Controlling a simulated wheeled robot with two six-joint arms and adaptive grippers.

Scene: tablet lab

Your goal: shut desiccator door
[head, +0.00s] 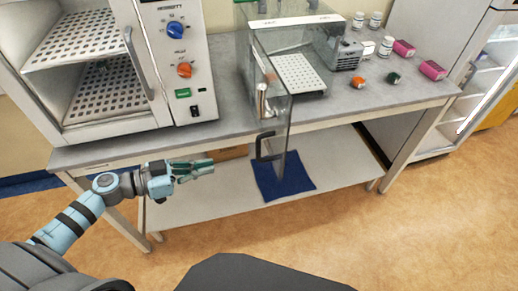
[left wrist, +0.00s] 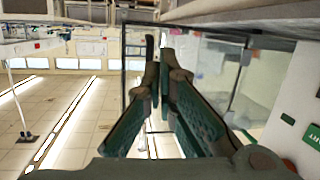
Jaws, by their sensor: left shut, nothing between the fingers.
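The desiccator is a clear-walled box with a white perforated shelf (head: 298,75) on the table in the head view. Its clear door (head: 272,115) stands open, swung out past the table's front edge, with a dark handle (head: 264,147) low on its free edge. My left gripper (head: 213,166) is shut and empty in front of the table, left of the handle and apart from it. In the left wrist view its green fingers (left wrist: 165,75) point toward a clear panel, and they hide part of what lies behind. My right gripper is not in view.
An oven (head: 176,80) with perforated shelves stands left on the grey table. A blue mat (head: 285,183) lies on the lower shelf. Table legs and the front edge are near my left arm.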

